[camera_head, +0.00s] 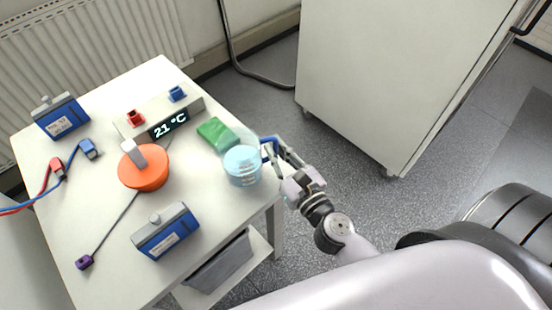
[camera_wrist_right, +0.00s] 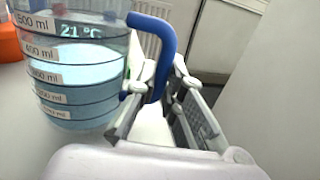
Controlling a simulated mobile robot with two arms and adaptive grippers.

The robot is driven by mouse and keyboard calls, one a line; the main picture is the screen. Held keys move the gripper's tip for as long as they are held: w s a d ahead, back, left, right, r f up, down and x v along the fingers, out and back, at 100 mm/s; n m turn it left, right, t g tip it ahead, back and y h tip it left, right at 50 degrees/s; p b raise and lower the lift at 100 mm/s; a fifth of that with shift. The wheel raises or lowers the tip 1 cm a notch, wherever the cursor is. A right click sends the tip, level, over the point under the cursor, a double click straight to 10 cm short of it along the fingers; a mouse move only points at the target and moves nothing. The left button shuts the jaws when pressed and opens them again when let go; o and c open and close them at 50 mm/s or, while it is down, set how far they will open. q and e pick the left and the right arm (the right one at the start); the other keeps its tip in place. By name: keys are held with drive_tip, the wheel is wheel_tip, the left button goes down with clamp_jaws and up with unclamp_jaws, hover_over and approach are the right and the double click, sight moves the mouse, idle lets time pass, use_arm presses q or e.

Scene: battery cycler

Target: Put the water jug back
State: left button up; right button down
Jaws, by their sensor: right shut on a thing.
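The water jug (camera_head: 242,166) is clear with light blue water in it and stands upright at the right edge of the white table, or just above it; I cannot tell which. Its volume labels and blue handle (camera_wrist_right: 166,50) show in the right wrist view, where the jug body (camera_wrist_right: 80,88) fills the left side. My right gripper (camera_head: 272,157) reaches in from the right and is shut on the blue handle; its fingers also show in the right wrist view (camera_wrist_right: 160,105). My left gripper is not in view.
The table (camera_head: 100,200) holds a green sponge-like block (camera_head: 217,134), a 21 °C display unit (camera_head: 168,124), an orange round object (camera_head: 144,172), two blue batteries (camera_head: 62,117) (camera_head: 166,232), red and blue clamps (camera_head: 88,149) and a purple-ended probe (camera_head: 85,262). A white cabinet (camera_head: 390,70) stands behind right.

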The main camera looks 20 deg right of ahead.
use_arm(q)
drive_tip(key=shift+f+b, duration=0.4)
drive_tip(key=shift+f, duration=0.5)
use_arm(e)
drive_tip(key=shift+f, duration=0.95)
drive_tip(key=shift+f, duration=0.15)
drive_tip(key=c, duration=2.2)
unclamp_jaws()
drive_tip(key=shift+f, duration=0.15)
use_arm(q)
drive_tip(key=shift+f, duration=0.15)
use_arm(e)
drive_tip(key=o, duration=0.5)
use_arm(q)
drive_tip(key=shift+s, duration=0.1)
use_arm(e)
drive_tip(key=shift+r, duration=0.2)
